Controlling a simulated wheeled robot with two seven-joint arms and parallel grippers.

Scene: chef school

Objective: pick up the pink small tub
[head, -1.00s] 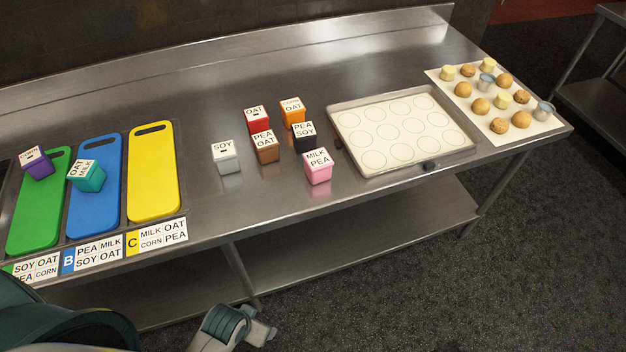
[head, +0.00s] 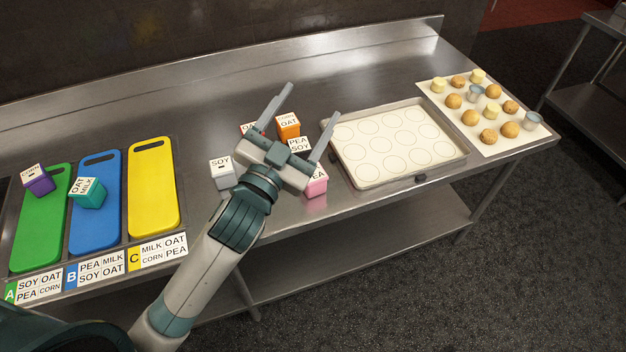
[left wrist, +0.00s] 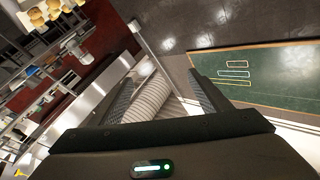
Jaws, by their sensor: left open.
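The pink small tub (head: 316,185) stands on the steel table in the head view, partly hidden behind my left gripper; its lid label is mostly covered. My left gripper (head: 308,118) is open and empty, raised above the group of tubs, its fingers pointing up and right in the picture. My right gripper is not in view.
Close by are an orange tub (head: 288,126), a black tub (head: 299,148), a partly hidden red tub and a white tub (head: 222,173). A baking tray (head: 349,177) lies to the right. Green, blue and yellow boards (head: 153,190) lie left, with purple and teal tubs on two.

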